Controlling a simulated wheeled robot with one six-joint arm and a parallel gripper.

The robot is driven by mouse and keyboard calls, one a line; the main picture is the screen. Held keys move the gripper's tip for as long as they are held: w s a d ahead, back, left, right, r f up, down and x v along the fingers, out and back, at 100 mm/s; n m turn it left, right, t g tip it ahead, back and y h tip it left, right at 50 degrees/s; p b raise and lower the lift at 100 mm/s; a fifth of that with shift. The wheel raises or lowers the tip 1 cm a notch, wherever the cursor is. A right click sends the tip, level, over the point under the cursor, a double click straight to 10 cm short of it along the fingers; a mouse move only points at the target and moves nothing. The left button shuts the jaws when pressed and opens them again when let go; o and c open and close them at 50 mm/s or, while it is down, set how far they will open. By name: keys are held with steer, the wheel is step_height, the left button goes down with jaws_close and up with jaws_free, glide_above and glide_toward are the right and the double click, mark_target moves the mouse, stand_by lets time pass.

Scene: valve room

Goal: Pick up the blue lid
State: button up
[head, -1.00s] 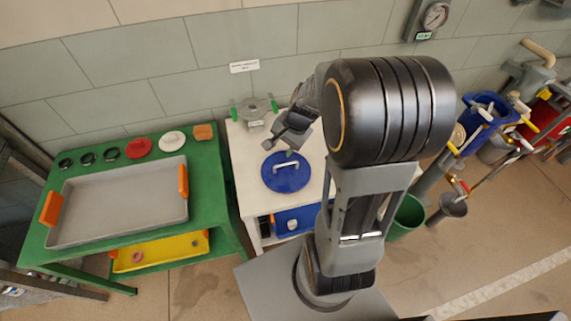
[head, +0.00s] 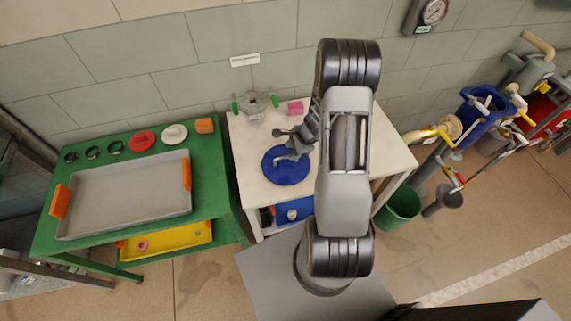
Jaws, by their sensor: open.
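The blue lid (head: 287,172) is a round disc lying flat on the white table. A light bar handle stood across its top in the earlier view; now my gripper covers most of it. My gripper (head: 287,154) is open, with its fingers over the lid's handle area near the lid's upper edge. I cannot tell whether the fingers are around the handle or only above it.
A green table (head: 213,190) with a grey tray (head: 125,203) stands to the left. A green bucket (head: 400,208) and pipes are at right.

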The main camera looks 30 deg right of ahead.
mark_target(286, 161)
steer(key=shift+x, duration=2.85)
steer(key=shift+c, duration=0.4)
jaws_close()
steer(key=shift+r+p, duration=0.1)
steer(key=shift+p, duration=0.2)
